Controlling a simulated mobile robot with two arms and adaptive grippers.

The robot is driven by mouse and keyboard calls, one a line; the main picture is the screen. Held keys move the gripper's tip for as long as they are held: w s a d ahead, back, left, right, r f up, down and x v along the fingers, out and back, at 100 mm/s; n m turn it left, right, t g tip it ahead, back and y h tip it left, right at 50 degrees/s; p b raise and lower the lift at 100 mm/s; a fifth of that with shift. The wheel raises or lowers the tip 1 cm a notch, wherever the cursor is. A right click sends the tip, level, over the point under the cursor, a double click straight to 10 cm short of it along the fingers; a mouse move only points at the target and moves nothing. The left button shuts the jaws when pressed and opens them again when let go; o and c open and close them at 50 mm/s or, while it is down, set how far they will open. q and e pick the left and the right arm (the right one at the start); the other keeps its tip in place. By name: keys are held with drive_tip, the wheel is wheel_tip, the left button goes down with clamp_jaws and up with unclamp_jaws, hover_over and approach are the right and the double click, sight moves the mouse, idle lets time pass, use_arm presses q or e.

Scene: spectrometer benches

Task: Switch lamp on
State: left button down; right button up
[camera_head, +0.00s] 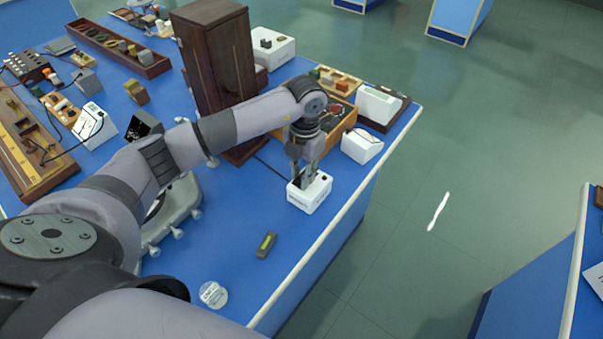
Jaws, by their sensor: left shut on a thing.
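A small white switch box (308,199) stands on the blue bench top near its right edge. My left gripper (303,181) points down onto the top of this box, its fingers shut on a small part there. The fingers hide that part. A dark spot shows on the box top beside the fingers. A tall dark wooden housing (214,65), which may hold the lamp, stands behind my left arm. No glow shows on it. My right gripper is not in view.
A wooden tray (339,119), a white box (362,145) and another white unit (379,104) stand behind my gripper. A small grey-green device (266,245) and a round clear disc (213,294) lie in front. Green floor lies beyond the bench's right edge.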

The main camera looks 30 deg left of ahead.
use_arm(q)
drive_tip(key=shift+w+r+g+b, duration=0.1)
drive_tip(key=shift+w+g+b, duration=0.15)
drive_tip(key=shift+g, duration=0.4)
drive_tip(key=shift+w+g+b, duration=0.1)
drive_tip(key=shift+g+b, duration=0.25)
drive_tip(key=shift+g, duration=0.3)
drive_tip(key=c, duration=1.4)
unclamp_jaws()
drive_tip(key=v, duration=1.2)
drive_tip(key=shift+d, duration=0.2)
drive_tip(key=shift+s, duration=0.15)
